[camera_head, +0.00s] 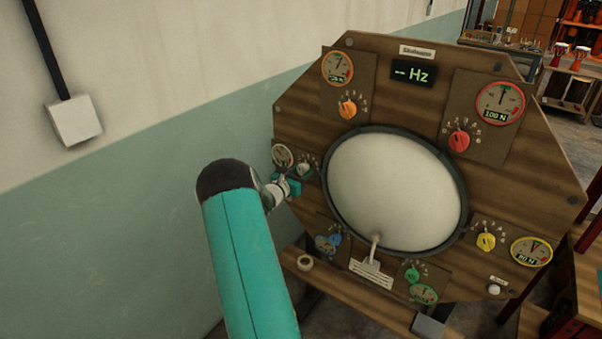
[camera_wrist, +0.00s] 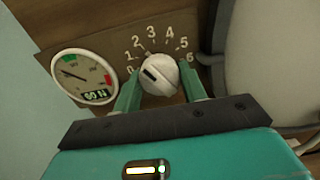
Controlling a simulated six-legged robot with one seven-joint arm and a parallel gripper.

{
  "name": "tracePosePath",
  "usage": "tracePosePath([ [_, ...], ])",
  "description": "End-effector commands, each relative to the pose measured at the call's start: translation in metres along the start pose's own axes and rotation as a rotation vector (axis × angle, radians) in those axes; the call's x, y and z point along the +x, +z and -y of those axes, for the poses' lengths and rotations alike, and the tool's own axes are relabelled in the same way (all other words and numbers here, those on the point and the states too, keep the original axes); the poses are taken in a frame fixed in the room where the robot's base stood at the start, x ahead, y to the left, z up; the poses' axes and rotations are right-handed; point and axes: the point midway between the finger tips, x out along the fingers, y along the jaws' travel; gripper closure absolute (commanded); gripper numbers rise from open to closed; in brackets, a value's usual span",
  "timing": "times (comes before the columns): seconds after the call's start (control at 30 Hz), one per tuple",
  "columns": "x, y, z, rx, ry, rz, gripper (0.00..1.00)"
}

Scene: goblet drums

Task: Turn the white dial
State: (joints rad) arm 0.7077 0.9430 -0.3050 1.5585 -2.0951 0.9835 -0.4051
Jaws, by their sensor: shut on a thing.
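The white dial (camera_wrist: 160,72) is a round knob with a dark slot, on a brown panel beside a 0 to 6 scale. Its slot lies on the side facing the 0 and 1. The dial also shows in the head view (camera_head: 303,169), at the left of the wooden board. My gripper (camera_wrist: 161,68) has its two green fingers on either side of the dial and is shut on it. In the head view my gripper (camera_head: 291,185) is at the dial's lower left, partly hidden by my arm. A round gauge (camera_wrist: 84,77) left of the dial reads 60 N.
The wooden board (camera_head: 400,85) carries a large white drumhead (camera_head: 390,190) in a dark ring. Orange (camera_head: 347,108), red (camera_head: 459,140), yellow (camera_head: 486,241), green (camera_head: 412,274) and blue (camera_head: 334,239) dials sit around it with gauges. A wall (camera_head: 130,200) stands close at the left.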

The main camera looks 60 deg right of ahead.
Motion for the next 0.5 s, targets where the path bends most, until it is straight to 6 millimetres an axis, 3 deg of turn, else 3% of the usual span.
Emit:
tracePosePath([
  [0.5, -0.0004, 0.0003, -0.0007, 0.2, 0.0, 0.001, 0.81],
])
